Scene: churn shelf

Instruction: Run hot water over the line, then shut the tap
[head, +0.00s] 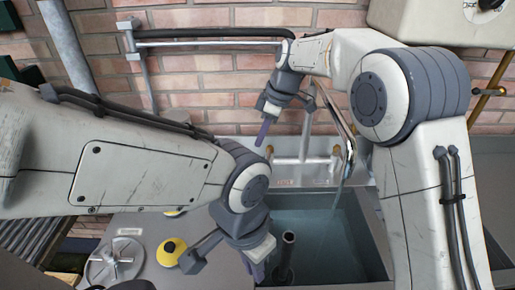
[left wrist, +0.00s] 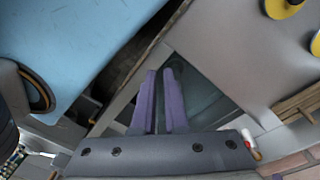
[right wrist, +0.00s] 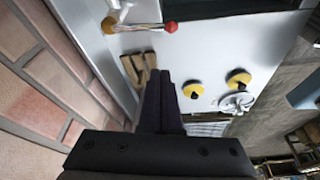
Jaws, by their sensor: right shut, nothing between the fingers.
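The metal tap spout (head: 349,150) hangs over the sink (head: 318,195), and a thin stream of water falls from it. Bluish water lies in the basin, around a dark upright pipe (head: 287,252). My right gripper (head: 264,132) is shut and empty, pointing down above the back edge of the sink. I cannot make out the line.
A brick wall (head: 205,72) with a dark hose and rail (head: 210,37) stands behind. A cream box (head: 440,22) is at upper right.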

